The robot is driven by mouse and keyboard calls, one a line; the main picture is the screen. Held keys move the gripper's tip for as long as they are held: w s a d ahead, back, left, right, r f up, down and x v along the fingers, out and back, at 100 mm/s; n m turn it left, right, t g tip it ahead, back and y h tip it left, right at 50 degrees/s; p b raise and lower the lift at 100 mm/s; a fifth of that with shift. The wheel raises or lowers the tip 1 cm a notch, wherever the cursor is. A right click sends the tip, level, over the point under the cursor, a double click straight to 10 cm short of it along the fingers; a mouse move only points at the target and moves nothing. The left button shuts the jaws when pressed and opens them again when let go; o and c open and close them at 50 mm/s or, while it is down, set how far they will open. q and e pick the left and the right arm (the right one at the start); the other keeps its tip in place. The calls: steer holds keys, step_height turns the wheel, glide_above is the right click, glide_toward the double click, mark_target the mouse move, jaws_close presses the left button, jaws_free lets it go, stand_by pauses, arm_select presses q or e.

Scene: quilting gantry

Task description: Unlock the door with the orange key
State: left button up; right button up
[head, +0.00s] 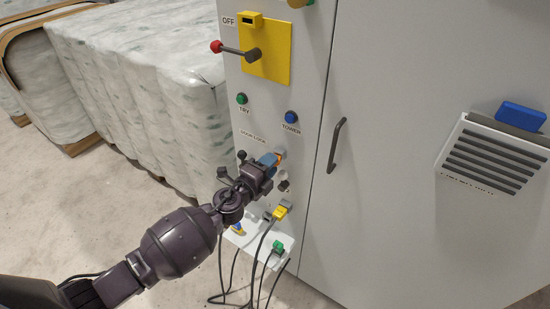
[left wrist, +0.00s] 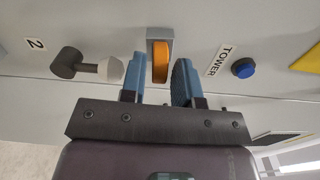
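The orange key (left wrist: 160,62) stands upright in a grey lock holder (left wrist: 160,34) on the cabinet panel in the left wrist view. In the head view only a bit of the key (head: 281,155) shows past my gripper. My left gripper (head: 268,161) is at the panel below the DOOR LOCK label. Its two blue fingers are spread, one on each side of the key, with a narrow gap showing on the left side and a smaller one on the right. The grey door (head: 410,100) with its dark handle (head: 336,145) looks closed. My right gripper is not in view.
Above are a green TRY button (head: 241,98), a blue TOWER button (head: 291,117) and a red-tipped lever (head: 235,51) on a yellow plate. Below, a shelf (head: 268,257) holds plugs with hanging cables. A dark knob (left wrist: 67,62) is beside the left finger. Wrapped bales (head: 140,75) stand left.

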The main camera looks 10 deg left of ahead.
arm_select(q)
steer(key=shift+o, duration=1.1)
steer(key=v, duration=1.1)
